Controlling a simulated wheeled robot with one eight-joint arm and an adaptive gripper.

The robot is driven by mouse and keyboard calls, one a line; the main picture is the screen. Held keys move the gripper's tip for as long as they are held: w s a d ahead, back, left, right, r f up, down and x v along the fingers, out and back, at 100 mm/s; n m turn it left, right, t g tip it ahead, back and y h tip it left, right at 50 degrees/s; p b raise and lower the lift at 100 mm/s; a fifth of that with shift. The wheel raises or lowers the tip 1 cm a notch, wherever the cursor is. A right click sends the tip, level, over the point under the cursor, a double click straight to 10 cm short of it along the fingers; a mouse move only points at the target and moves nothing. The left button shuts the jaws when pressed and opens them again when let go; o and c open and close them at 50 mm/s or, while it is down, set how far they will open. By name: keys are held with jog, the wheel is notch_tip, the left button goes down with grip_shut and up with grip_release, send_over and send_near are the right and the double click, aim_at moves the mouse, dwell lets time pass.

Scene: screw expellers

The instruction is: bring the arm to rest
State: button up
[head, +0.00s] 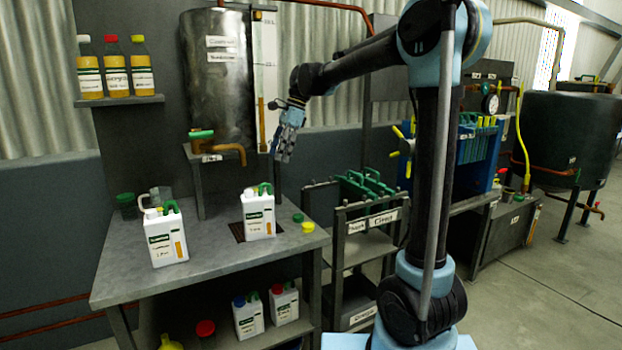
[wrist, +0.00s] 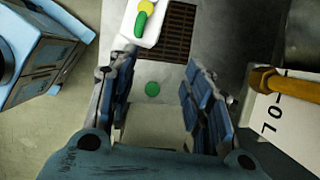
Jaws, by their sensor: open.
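My gripper (head: 287,142) hangs from my raised arm above the right end of the grey workbench, fingers pointing down. In the wrist view my gripper (wrist: 158,105) has its two blue-padded fingers well apart, with nothing between them. Below it lie the bench top and a small green cap (wrist: 152,89), which also shows in the head view (head: 298,218). A white jug (head: 258,216) stands on the dark grate left of the gripper, apart from it.
Another white jug (head: 167,238) stands at the bench's left. A metal tank (head: 221,95) with a brass spout (head: 228,151) and a level gauge (head: 264,75) rise close behind the gripper. A yellow cap (head: 308,228) lies at the bench's right edge. A rack (head: 363,240) stands right of the bench.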

jog(key=s+d+f+n+t, duration=0.1)
jog(key=s+d+n, duration=0.15)
jog(key=d, duration=0.45)
jog(key=s+d+f+n+t, duration=0.1)
jog(key=s+d+f, duration=0.1)
jog(key=s+d, duration=0.35)
jog(key=s+d+f+n+t+h, duration=0.2)
jog(key=s+d+f+n, duration=0.7)
jog(key=s+d+f, duration=1.2)
jog(key=shift+s+d+f+h, duration=0.15)
jog(key=shift+d+f+h, duration=0.05)
jog(key=shift+d+h, duration=0.65)
jog(key=shift+w+f, duration=0.2)
jog(key=shift+w, duration=0.25)
